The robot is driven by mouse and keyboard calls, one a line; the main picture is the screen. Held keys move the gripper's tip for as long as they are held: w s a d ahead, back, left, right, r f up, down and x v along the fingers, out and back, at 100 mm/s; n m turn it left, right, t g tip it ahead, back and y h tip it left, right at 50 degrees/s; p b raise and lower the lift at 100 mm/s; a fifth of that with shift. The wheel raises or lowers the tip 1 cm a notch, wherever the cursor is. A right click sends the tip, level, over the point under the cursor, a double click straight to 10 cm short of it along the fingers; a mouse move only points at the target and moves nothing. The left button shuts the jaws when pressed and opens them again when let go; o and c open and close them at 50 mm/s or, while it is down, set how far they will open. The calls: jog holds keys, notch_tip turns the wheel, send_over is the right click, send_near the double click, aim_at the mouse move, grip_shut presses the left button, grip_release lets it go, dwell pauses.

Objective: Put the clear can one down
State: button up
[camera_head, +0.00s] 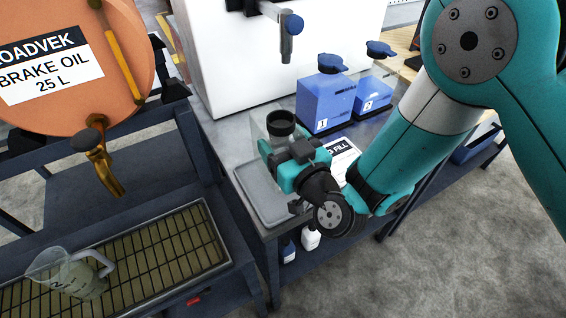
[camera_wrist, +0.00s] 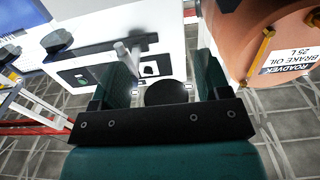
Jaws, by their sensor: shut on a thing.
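A clear, see-through can (camera_head: 258,128) with a black cap is held in my gripper (camera_head: 285,152), above the left end of the grey bench. My gripper is shut on it and hides much of its body. Whether its base touches the grey tray (camera_head: 262,208) below cannot be told. In the wrist view, the black cap (camera_wrist: 167,92) shows between the teal fingers of my gripper (camera_wrist: 165,88). No number can be read on the held can.
Blue cans marked 1 (camera_head: 322,103) and 2 (camera_head: 370,97) stand behind on the bench. A white tank with a tap (camera_head: 287,45) is above. An orange brake oil drum (camera_head: 75,60) and a clear jug (camera_head: 75,278) on a grate (camera_head: 150,262) are left.

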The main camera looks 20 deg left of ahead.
jog(key=shift+f+b, duration=0.55)
jog(key=shift+f, duration=1.2)
jog(key=shift+f, duration=0.15)
jog(key=o, duration=1.3)
